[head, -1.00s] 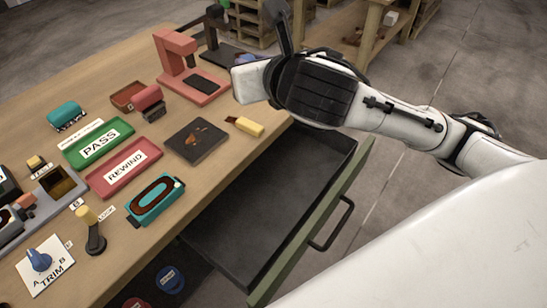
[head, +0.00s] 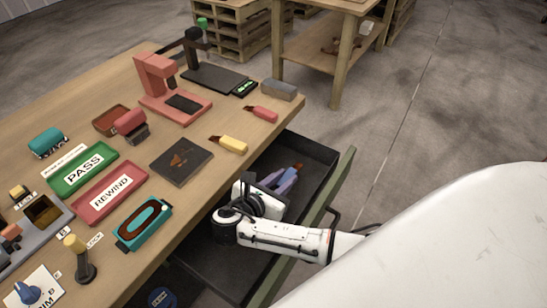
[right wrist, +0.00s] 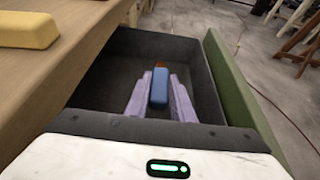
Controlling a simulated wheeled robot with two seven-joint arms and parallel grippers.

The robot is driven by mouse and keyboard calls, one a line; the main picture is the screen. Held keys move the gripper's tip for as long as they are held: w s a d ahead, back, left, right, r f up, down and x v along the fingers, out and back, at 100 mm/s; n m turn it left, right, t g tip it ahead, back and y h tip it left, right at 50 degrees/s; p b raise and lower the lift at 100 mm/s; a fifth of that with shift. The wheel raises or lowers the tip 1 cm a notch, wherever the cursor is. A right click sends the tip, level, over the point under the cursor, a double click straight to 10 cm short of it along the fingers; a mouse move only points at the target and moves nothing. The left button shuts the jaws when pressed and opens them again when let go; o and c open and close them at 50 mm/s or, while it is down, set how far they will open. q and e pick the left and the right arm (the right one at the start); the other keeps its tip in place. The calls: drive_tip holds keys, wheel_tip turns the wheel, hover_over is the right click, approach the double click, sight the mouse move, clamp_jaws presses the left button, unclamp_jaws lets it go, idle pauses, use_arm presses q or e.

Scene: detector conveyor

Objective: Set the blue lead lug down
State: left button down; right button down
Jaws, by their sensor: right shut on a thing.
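The blue lead lug (right wrist: 159,88), a blue block with a copper-brown tip, is between the two lilac fingers of my right gripper (right wrist: 158,100) in the right wrist view. In the head view my right gripper (head: 280,181) is inside the open drawer (head: 318,152), pointing toward its far end. The lug (head: 298,167) shows there mostly as its tip, the rest hidden by the fingers. I cannot tell whether the lug touches the drawer floor. My left gripper is not in view.
A yellow lug (head: 230,144) and a red lug (head: 262,114) lie near the table edge above the drawer. A grey block (head: 279,90) stands at the far corner. The drawer's green front (head: 344,180) bounds its right side; the drawer floor around the gripper looks clear.

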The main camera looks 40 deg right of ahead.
drive_tip(key=shift+f+b, duration=0.4)
drive_tip(key=shift+f, duration=2.15)
drive_tip(key=shift+f, duration=0.1)
drive_tip(key=c, duration=1.5)
unclamp_jaws()
drive_tip(key=shift+c, duration=0.2)
drive_tip(key=v, duration=1.2)
